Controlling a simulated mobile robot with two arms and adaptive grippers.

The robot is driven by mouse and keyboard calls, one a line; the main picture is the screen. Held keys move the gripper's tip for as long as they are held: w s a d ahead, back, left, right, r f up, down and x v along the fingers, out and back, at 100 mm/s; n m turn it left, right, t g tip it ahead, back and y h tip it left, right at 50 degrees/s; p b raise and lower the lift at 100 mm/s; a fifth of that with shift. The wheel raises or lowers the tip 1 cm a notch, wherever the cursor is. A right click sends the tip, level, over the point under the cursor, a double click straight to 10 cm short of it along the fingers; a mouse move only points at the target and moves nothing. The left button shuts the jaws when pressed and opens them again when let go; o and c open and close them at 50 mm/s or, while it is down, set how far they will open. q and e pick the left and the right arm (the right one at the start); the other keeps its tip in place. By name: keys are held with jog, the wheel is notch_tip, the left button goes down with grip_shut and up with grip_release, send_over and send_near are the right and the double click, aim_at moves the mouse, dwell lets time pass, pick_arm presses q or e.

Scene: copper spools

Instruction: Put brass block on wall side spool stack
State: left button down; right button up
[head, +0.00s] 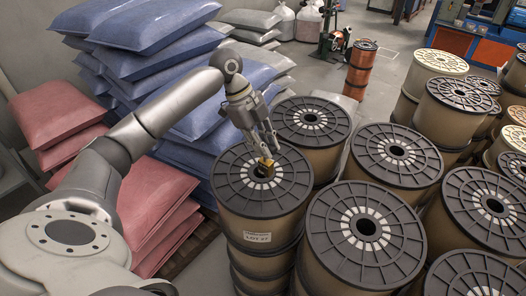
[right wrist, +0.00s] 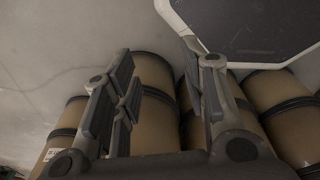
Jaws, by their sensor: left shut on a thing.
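My left gripper (head: 264,146) is shut on the small brass block (head: 266,162). It points down over the top flange of the leftmost front spool stack (head: 240,192), which stands beside the sacks and bears a white label. The block shows close to the centre hole of that flange; I cannot tell whether it touches the flange. The fingers partly cover the block. My right gripper (right wrist: 160,95) shows in the right wrist view with its fingers apart and nothing between them. Several spool sides show beyond it.
More black-flanged spool stacks (head: 366,246) stand close on the right and behind. Blue sacks (head: 150,62) and red sacks (head: 62,125) are piled at the left. An orange spool stack (head: 360,75) stands at the back, with open floor around it.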

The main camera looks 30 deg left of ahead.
aim_at(263, 159)
pick_arm(q)
jog(key=f, duration=0.1)
jog(key=f+p, duration=0.1)
jog(key=f, duration=0.1)
jog(key=shift+w+a+f+p, duration=0.1)
jog(key=shift+a+f+p, duration=0.05)
jog(key=shift+a+p, duration=0.15)
jog(key=shift+f, duration=0.25)
jog(key=c, duration=1.3)
grip_release()
jog(key=shift+f, duration=0.1)
jog(key=shift+c, duration=0.2)
pick_arm(e)
jog(key=shift+s+d+r, duration=0.1)
jog(key=shift+s+r, duration=0.65)
pick_arm(q)
jog(key=shift+r, duration=0.2)
jog(key=b+v, duration=0.2)
jog(key=v, duration=0.9)
jog(key=shift+a+r, duration=0.15)
jog(key=shift+r, duration=0.2)
pick_arm(e)
jog(key=shift+w+f, duration=0.1)
jog(key=shift+f, duration=0.95)
